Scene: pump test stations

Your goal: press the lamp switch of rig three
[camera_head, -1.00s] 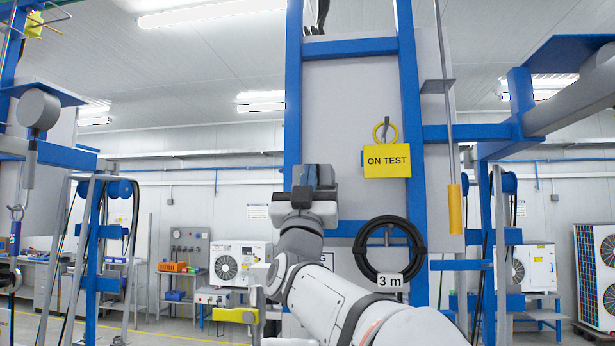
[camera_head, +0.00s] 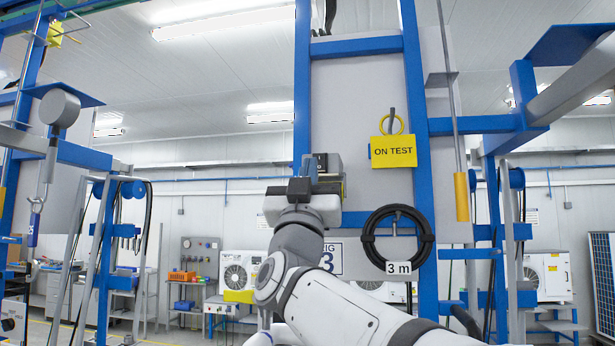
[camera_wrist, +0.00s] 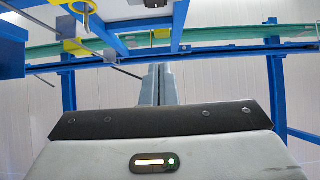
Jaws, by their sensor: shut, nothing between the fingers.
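Rig three is the blue frame (camera_head: 303,90) with a pale panel (camera_head: 350,100); a partly hidden sign with a 3 (camera_head: 331,260) hangs low on it. My gripper (camera_head: 318,163) is raised in front of the frame's left post, level with the lower panel. It hides part of the post. In the wrist view my gripper's grey fingers (camera_wrist: 158,84) are together, pointing away, with nothing between them. I cannot make out the lamp switch for sure in either view.
A yellow ON TEST tag (camera_head: 393,151) and a coiled black hose (camera_head: 397,238) marked 3 m hang on the rig. A rod with a yellow end (camera_head: 461,197) hangs at its right.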

